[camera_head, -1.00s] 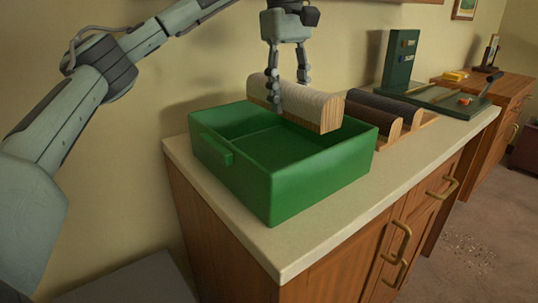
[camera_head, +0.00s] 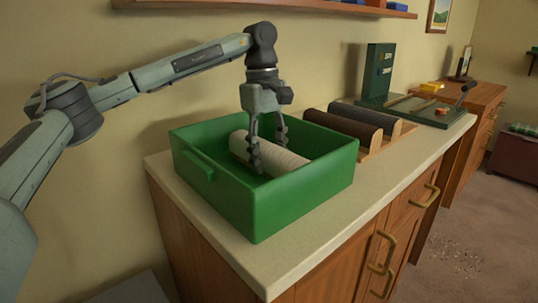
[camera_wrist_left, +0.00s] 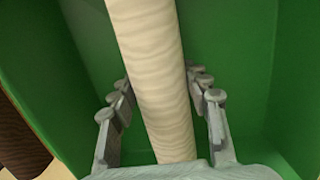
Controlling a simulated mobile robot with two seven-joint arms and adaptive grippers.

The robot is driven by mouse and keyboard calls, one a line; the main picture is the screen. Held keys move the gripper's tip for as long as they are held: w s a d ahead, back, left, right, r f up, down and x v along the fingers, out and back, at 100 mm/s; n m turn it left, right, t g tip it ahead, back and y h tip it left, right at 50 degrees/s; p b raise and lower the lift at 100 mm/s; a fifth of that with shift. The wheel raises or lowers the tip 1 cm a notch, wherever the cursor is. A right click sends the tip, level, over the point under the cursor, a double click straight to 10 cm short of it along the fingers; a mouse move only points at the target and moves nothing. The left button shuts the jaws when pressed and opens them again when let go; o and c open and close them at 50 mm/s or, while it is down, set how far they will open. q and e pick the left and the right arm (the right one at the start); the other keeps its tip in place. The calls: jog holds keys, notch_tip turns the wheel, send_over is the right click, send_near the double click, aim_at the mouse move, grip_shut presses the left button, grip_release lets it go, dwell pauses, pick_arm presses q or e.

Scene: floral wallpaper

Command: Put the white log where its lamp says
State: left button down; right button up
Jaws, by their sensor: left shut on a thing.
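The white log (camera_head: 270,152) is inside the green bin (camera_head: 305,195), its near end tilted toward the bin's right side. My left gripper (camera_head: 268,160) reaches down into the bin with one finger on each side of the log and is shut on it. In the left wrist view the log (camera_wrist_left: 150,75) runs between the two fingers (camera_wrist_left: 160,98). I cannot tell whether the log touches the bin floor. A dark green upright panel (camera_head: 378,75) with two small marked spots stands at the back; its lamps are too small to read. My right gripper is not in view.
A brown log (camera_head: 340,122) and a dark grey log (camera_head: 366,115) lie on a wooden rack (camera_head: 392,143) right of the bin. The pale counter (camera_head: 400,165) is clear along its front edge. A wooden shelf (camera_head: 330,8) is on the wall above.

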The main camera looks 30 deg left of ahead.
aim_at(265, 143)
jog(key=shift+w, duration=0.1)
pick_arm(q)
jog(key=c, duration=0.7)
grip_release()
jog(key=shift+f, duration=0.1)
jog(key=shift+c, duration=0.2)
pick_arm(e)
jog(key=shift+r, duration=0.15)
pick_arm(q)
jog(key=r, duration=0.6)
jog(key=a+r, duration=0.1)
jog(key=r, duration=0.3)
jog(key=shift+w+r, duration=0.1)
jog(key=shift+w, duration=0.1)
jog(key=shift+a+r+p, duration=0.1)
jog(key=shift+r+p, duration=0.35)
jog(key=shift+r, duration=0.1)
jog(key=shift+a+r, duration=0.1)
jog(key=shift+r, duration=0.35)
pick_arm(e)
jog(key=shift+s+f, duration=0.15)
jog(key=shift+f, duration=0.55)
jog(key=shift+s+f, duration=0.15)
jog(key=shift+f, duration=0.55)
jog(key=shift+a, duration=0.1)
